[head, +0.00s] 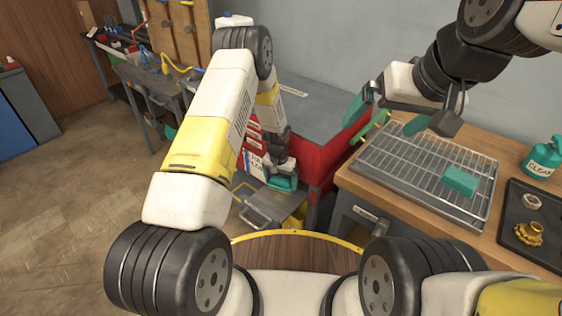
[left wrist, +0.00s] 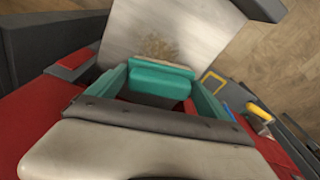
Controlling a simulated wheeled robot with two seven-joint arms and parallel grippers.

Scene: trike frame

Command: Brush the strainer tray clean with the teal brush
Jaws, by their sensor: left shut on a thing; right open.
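My left gripper (head: 281,172) is shut on the teal brush (head: 283,184), low in front of the red cabinet. In the left wrist view the brush (left wrist: 160,80) sits between the teal finger pads. The strainer tray (head: 268,209) is a pale grey tray sticking out low from the cabinet, partly hidden by my left arm. In the left wrist view the tray (left wrist: 190,25) lies beyond the brush and bears a brownish patch of debris (left wrist: 157,47). I cannot tell whether the bristles touch it. My right gripper (head: 388,116) is open and empty above the wire rack.
The wire rack (head: 415,165) on the wooden bench at right holds a teal block (head: 460,181). A teal bottle (head: 543,157) and a dark tray (head: 510,235) with metal parts stand beside it. The red cabinet (head: 330,160) stands behind. The floor at left is clear.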

